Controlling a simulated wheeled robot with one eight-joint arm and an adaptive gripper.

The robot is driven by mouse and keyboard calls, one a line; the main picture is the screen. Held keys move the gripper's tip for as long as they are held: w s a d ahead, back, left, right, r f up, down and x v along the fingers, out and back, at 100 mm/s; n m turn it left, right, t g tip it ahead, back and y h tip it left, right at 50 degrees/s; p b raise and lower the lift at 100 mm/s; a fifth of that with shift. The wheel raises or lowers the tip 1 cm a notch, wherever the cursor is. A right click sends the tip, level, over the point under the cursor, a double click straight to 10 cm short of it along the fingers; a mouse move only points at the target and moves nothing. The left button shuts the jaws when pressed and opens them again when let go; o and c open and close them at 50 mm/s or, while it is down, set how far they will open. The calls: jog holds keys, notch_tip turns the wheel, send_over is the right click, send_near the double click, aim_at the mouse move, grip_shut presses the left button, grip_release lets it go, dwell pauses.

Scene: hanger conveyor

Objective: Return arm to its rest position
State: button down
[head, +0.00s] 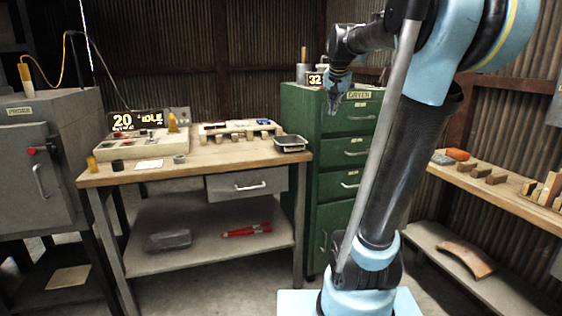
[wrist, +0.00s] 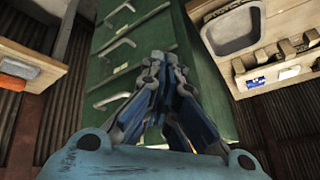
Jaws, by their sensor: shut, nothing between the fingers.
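My gripper (head: 334,106) hangs from my blue and black arm, pointing down in front of the upper part of the green drawer cabinet (head: 346,151) in the head view. In the wrist view its fingers (wrist: 162,75) are together at the tips with nothing between them. The green cabinet (wrist: 112,62) lies beyond them there. No object is held. My arm stands tall at the right of the head view and hides part of the cabinet.
A wooden workbench (head: 125,173) on the left bears a display device (head: 150,143), a component rack and a dark tray (head: 291,143). A grey cabinet (head: 35,160) stands far left. A wooden shelf (head: 500,189) with blocks runs along the right wall.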

jog(key=s+a+f+n+g, duration=0.1)
jog(key=s+f+n+g, duration=0.3)
jog(key=s+f, duration=2.7)
jog(key=shift+s+f+n+y, duration=0.35)
jog(key=shift+s+n+y, duration=0.05)
jog(key=shift+s+n, duration=0.7)
jog(key=shift+w, duration=0.1)
jog(key=shift+w+f, duration=0.2)
jog(key=shift+w, duration=0.2)
